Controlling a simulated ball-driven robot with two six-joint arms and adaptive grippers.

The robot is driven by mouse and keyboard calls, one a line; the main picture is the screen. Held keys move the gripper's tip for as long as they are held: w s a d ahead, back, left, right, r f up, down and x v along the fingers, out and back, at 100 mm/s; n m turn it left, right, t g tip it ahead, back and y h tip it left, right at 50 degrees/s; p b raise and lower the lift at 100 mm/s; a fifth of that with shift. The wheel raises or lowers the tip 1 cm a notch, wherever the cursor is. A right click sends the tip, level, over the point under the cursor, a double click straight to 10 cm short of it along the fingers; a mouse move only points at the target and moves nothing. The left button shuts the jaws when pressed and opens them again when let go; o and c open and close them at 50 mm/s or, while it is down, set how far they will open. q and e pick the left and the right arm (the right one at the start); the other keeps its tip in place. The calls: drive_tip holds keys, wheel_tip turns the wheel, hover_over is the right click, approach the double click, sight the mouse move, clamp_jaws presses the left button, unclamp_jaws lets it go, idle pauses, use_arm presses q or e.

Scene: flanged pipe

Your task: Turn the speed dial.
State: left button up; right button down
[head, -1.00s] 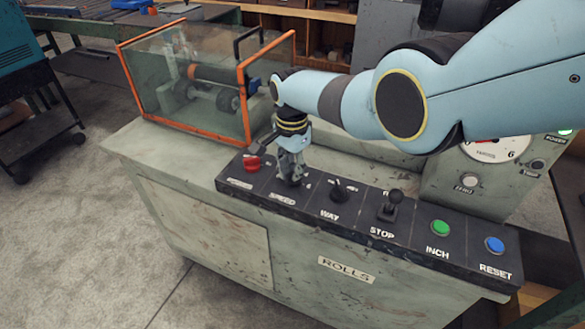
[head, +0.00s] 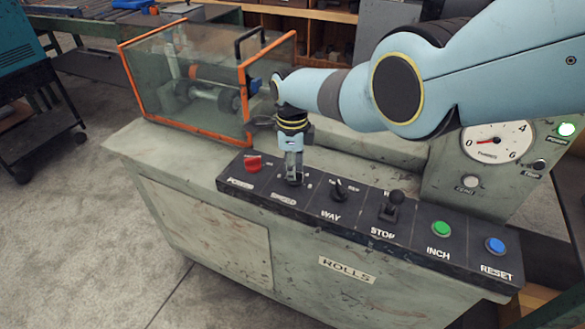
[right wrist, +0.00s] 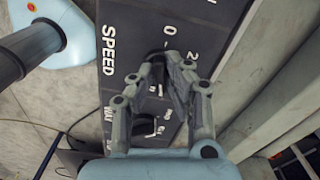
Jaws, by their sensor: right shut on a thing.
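My right gripper (head: 293,176) points down over the SPEED spot of the black control panel (head: 410,253). In the right wrist view its fingers (right wrist: 163,62) are closed around a dark knob, the speed dial (right wrist: 157,76), beside the SPEED label and a printed scale with 0 and 2. In the head view the fingers mostly hide the dial. My left gripper is not in view.
Beside the dial are a red knob (head: 253,163), the WAY switch (head: 339,189), a STOP lever (head: 391,206), a green INCH button (head: 441,228) and a blue RESET button (head: 495,245). An orange-framed guard (head: 190,120) stands behind. A gauge (head: 494,143) is at the right.

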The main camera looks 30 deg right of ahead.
drive_tip(key=shift+w+m, duration=0.1)
drive_tip(key=shift+m, duration=1.4)
drive_tip(key=c, duration=1.4)
unclamp_jaws()
drive_tip(key=shift+o, duration=0.2)
drive_tip(key=shift+r, duration=0.1)
wheel_tip(320, 180, up, 12)
